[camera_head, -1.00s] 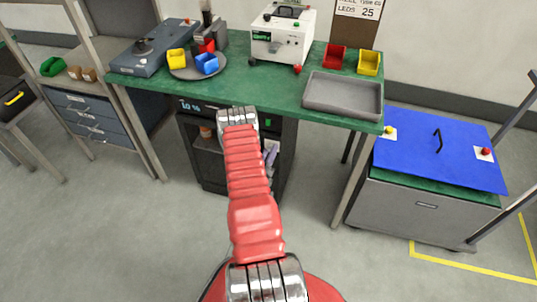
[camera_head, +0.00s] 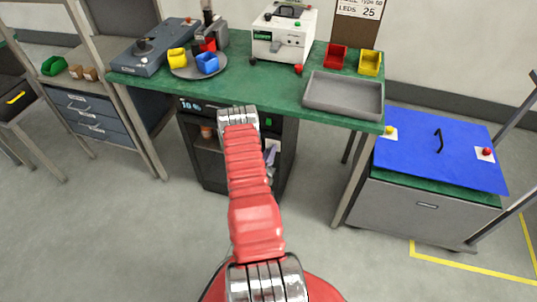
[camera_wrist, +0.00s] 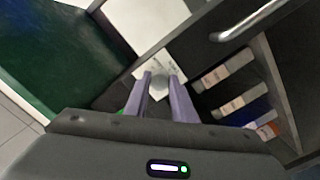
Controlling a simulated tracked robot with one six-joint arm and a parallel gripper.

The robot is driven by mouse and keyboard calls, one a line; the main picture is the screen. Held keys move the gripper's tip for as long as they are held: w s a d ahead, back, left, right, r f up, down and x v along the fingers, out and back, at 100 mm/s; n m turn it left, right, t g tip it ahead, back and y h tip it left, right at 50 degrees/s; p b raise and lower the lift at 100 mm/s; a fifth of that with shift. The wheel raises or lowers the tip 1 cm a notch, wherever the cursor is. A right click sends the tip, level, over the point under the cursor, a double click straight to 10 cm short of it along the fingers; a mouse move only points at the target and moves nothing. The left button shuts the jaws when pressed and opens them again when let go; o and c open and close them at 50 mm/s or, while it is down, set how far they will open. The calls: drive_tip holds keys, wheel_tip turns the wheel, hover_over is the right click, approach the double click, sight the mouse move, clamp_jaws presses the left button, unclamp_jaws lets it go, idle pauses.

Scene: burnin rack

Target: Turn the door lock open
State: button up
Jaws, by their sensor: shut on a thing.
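The door lock is a round grey knob (camera_wrist: 159,84) on a pale plate with small markings, in the middle of the wrist view. My gripper (camera_wrist: 160,80) has its two purple fingers shut on the knob, one on each side. In the head view the dark cabinet (camera_head: 208,172) stands under the green workbench, and my red arm reaches down to its front. The arm hides the lock and most of my gripper there. A metal bar handle (camera_wrist: 250,20) shows at the upper right of the wrist view.
The green workbench (camera_head: 270,88) overhangs the cabinet and carries a grey tray (camera_head: 343,95), a white instrument (camera_head: 283,35) and coloured bins. Boxes (camera_wrist: 225,70) sit inside the cabinet beside my fingers. A blue-topped cart (camera_head: 438,150) stands to the right. The front floor is clear.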

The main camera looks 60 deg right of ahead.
drive_tip(key=shift+m, duration=0.4)
drive_tip(key=m, duration=1.6)
drive_tip(key=shift+s+d+m+t+y, duration=0.1)
drive_tip(key=shift+s+m+t+y, duration=0.2)
drive_tip(key=shift+y, duration=0.1)
drive_tip(key=o, duration=1.1)
drive_tip(key=shift+w, duration=0.15)
drive_tip(key=shift+c, duration=0.2)
